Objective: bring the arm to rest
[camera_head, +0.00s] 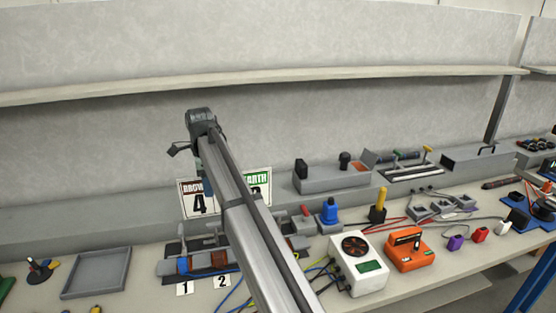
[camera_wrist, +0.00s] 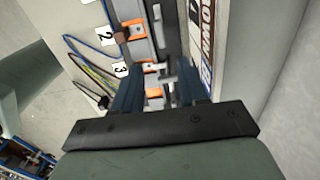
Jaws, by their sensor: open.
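My arm (camera_head: 240,200) reaches up over the workbench in the head view, and its upper end bends near the back wall. In the wrist view my gripper (camera_wrist: 160,88) is open, its two dark blue fingers apart with nothing clearly held between them. It is over the row of charging slots with orange parts (camera_wrist: 138,32), next to number cards 2 (camera_wrist: 106,36) and 3 (camera_wrist: 121,69). I cannot tell how high the fingers are above the slots. In the head view the arm hides much of the gripper and part of the slot row (camera_head: 190,264).
In the head view, a white meter box (camera_head: 366,280) and an orange unit (camera_head: 408,250) are right of the arm. An empty grey tray (camera_head: 97,272) lies left. A shelf (camera_head: 300,76) runs along the wall.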

